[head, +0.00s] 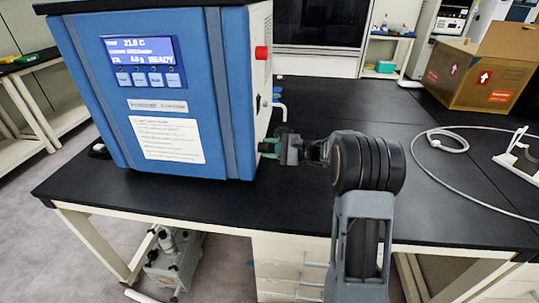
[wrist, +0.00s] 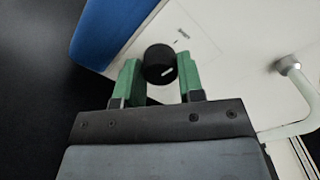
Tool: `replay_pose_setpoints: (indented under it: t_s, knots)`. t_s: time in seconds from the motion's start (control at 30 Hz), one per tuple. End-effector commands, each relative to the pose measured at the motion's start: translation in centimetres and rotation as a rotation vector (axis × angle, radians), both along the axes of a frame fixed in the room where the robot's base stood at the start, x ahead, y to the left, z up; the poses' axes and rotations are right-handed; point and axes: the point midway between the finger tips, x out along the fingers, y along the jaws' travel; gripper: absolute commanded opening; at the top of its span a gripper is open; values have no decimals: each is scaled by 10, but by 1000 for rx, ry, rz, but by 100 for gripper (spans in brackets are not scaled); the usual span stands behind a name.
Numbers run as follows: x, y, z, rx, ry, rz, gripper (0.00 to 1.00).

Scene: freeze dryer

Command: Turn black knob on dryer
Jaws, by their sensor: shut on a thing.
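The freeze dryer (head: 105,100) is a blue-fronted box with a lit display that reads READY. Its black knob (wrist: 158,66) is on the white side panel in the wrist view, a round cap with a short white mark at its lower right. My gripper (wrist: 160,72) has its green fingers on either side of the knob, shut on it. In the head view my gripper (head: 270,148) reaches from the right to the low front part of the dryer's right side. The knob is hidden there.
The dryer stands on a black table (head: 300,215). A red button (head: 261,52) and a white pipe fitting (head: 279,103) are on the dryer's right side; the pipe (wrist: 292,68) is right of my gripper in the wrist view. A cardboard box (head: 462,80) and a grey hose (head: 440,187) lie at the right.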

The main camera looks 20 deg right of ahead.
Motion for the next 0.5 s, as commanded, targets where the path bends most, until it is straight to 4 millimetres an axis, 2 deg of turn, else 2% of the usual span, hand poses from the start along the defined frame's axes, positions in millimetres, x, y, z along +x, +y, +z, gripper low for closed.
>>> replay_pose_setpoints:
  t_s: [0.5]
  knots:
    - [0,0,0,-30,-71,2,12]
